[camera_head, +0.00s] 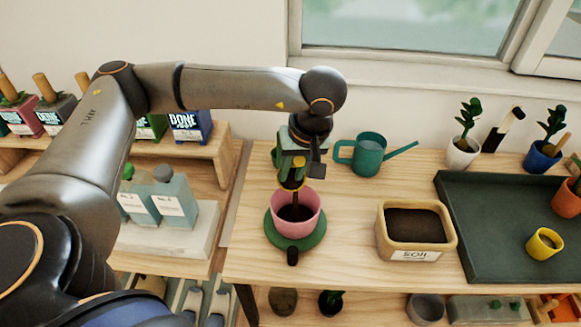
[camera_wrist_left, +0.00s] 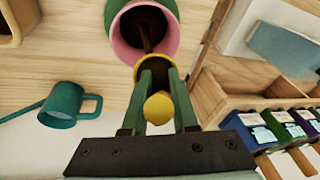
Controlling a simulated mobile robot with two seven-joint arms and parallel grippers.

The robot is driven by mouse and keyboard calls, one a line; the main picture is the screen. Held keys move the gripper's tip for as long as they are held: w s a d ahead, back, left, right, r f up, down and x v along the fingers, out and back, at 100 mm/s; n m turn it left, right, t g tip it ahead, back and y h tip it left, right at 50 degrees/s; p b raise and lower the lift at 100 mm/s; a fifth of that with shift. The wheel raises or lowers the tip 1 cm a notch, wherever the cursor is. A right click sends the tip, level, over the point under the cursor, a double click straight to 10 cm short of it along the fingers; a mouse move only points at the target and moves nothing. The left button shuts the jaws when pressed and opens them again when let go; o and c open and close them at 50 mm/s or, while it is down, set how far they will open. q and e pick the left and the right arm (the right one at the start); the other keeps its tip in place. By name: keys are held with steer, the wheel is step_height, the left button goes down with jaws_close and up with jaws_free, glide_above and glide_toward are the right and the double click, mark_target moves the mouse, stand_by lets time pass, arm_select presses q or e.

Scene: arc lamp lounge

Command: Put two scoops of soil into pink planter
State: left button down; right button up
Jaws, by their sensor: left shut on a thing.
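The pink planter (camera_head: 319,222) stands upright on a round green saucer (camera_head: 272,232) on the wooden table; its pink rim also shows in the wrist view (camera_wrist_left: 128,48). My left gripper (camera_head: 292,172) is directly above the planter, fingers pointing down. It is shut on a yellow scoop (camera_wrist_left: 158,108), whose cup is tilted over the planter's opening. A thin brown streak of soil (camera_wrist_left: 146,36) runs between the scoop and the planter, and dark soil shows inside the planter. The soil box (camera_head: 416,243), labelled SOIL, holds dark soil to the right. My right gripper is out of view.
A teal watering can (camera_head: 368,154) stands behind the planter, close to my gripper. A dark green tray (camera_head: 490,262) on the right holds a yellow pot (camera_head: 543,243) and an orange pot (camera_head: 566,200). Potted plants stand behind it. Bare table lies between planter and soil box.

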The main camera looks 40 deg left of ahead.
mark_target(298, 187)
arm_select(q)
steer(key=shift+s+d+f+t+y+b, duration=0.15)
steer(key=shift+d+f+t+y+b, duration=0.15)
steer(key=shift+t+y+b, duration=0.55)
steer(key=shift+d+g+b, duration=0.1)
steer(key=shift+g+b, duration=0.15)
steer(key=shift+b, duration=0.35)
steer(key=shift+s, duration=0.1)
steer(key=shift+s+d+f+n+t+y+p, duration=0.15)
steer(key=shift+d+t+y, duration=0.1)
steer(key=shift+t+y, duration=0.35)
steer(key=shift+s+d+f+n+t+y+p, duration=0.1)
steer(key=shift+s+d+f+t+y+p, duration=0.15)
steer(key=shift+y, duration=0.5)
steer(key=shift+s+d+f+n+t+y+p, duration=0.1)
steer(key=shift+d+t+y, duration=0.3)
steer(key=shift+y, duration=0.3)
steer(key=shift+a, duration=0.15)
